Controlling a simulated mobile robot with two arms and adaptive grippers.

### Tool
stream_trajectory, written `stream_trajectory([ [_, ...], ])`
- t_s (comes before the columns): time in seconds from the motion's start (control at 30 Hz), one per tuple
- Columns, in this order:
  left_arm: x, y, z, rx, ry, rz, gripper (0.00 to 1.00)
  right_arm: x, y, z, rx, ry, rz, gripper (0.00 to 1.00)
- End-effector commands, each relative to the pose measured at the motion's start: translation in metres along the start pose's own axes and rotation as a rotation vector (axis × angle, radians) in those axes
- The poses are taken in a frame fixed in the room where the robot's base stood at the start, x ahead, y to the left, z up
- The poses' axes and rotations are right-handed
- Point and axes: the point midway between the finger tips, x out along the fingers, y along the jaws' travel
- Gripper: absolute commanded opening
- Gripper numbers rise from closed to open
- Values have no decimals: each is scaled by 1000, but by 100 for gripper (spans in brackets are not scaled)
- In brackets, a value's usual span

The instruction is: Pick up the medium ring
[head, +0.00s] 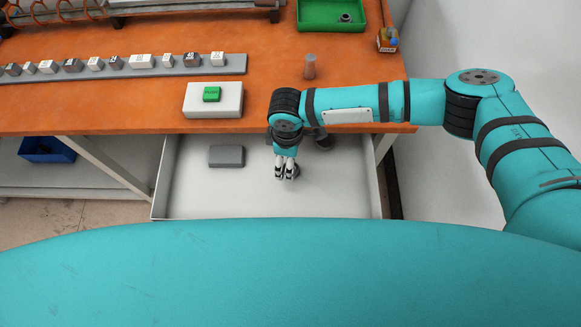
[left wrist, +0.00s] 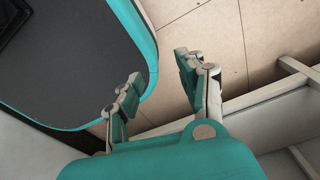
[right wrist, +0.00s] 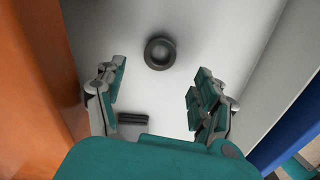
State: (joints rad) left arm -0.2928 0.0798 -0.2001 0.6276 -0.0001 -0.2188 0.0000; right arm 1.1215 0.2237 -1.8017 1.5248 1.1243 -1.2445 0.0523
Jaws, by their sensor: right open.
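A dark ring (right wrist: 160,53) lies flat on the pale floor of the open drawer in the right wrist view. I see no other ring there to compare its size with. My right gripper (right wrist: 160,76) is open and empty above the drawer, its two fingers well apart. The ring shows just beyond the fingertips, roughly centred between them. In the head view my right gripper (head: 285,174) points down into the drawer (head: 240,200), and my wrist hides part of the drawer. My left gripper (left wrist: 159,68) is open and empty, away from the drawer's contents.
A grey box (head: 226,156) lies in the drawer's left part. The orange table (head: 262,95) behind holds a white box with a green button (head: 211,94), a row of small blocks (head: 140,63) and a green tray (head: 318,16). The drawer walls (head: 162,180) are close by.

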Motion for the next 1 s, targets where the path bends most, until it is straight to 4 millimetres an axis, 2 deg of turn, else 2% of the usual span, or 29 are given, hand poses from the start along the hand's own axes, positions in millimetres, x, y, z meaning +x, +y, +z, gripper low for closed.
stream_trajectory([
  [0.13, -5, 0, -4, 0, 5, 0, 40, 16, 1, 8, 1, -5, 0, 70],
  [0.33, -7, 2, 6, 1, -10, 2, 40, 45, 1, 11, 1, -3, 0, 70],
  [0.67, -7, 2, 13, 1, -22, 3, 40, 51, 2, 11, 1, -2, 0, 69],
  [1.0, -7, 2, 11, 0, -19, 3, 40, 51, 2, 11, 1, -2, 0, 25],
])
